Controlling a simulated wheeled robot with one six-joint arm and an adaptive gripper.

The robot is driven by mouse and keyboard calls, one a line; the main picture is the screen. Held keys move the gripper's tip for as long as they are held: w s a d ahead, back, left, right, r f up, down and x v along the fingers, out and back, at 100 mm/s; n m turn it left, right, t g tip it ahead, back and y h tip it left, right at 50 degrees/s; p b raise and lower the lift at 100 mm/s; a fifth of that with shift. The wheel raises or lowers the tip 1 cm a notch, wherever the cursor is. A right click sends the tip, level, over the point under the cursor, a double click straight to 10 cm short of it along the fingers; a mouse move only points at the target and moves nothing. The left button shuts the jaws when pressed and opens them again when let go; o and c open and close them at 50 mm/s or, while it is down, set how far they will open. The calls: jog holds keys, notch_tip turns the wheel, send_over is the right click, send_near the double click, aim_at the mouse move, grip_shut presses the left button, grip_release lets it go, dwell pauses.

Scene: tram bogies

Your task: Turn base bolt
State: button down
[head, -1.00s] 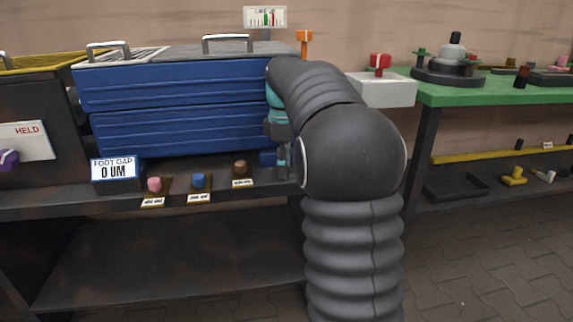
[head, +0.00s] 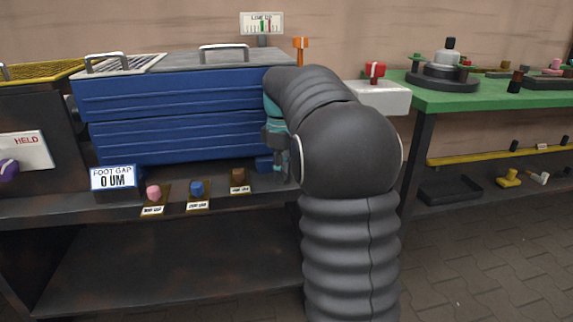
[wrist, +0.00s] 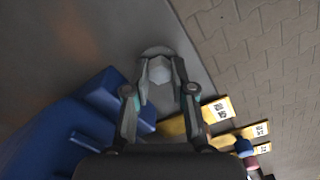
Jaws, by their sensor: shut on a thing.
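The base bolt (wrist: 159,70) is a pale hexagonal head on a round washer, by the grey bench edge in the wrist view. My gripper (wrist: 160,84) is shut on it, one finger on each side of the head. In the head view my gripper (head: 278,155) shows only in part at the lower right corner of the blue ribbed housing (head: 180,105). My dark arm covers the rest, and the bolt is hidden there. A sign (head: 113,178) reads FOOT GAP 0 UM.
Pink (head: 153,192), blue (head: 197,188) and brown (head: 238,174) knobs stand on labelled yellow plates along the shelf front. A LINE UP gauge (head: 262,23) stands behind the housing. A green table (head: 490,92) with parts is at the right.

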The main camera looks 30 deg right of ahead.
jog(key=m+p, duration=0.2)
jog(key=m, duration=0.1)
jog(key=m+p, duration=0.3)
jog(key=shift+w+a+r, duration=0.1)
jog(key=shift+a+r, duration=0.05)
jog(key=shift+r, duration=0.05)
jog(key=m+p, duration=0.2)
jog(key=m, duration=0.1)
jog(key=shift+m, duration=0.4)
jog(key=shift+d+f+m+p, duration=0.15)
jog(key=shift+m+p, duration=0.35)
jog(key=shift+m, duration=0.6)
jog(key=shift+d, duration=0.1)
jog(key=c, duration=1)
grip_release()
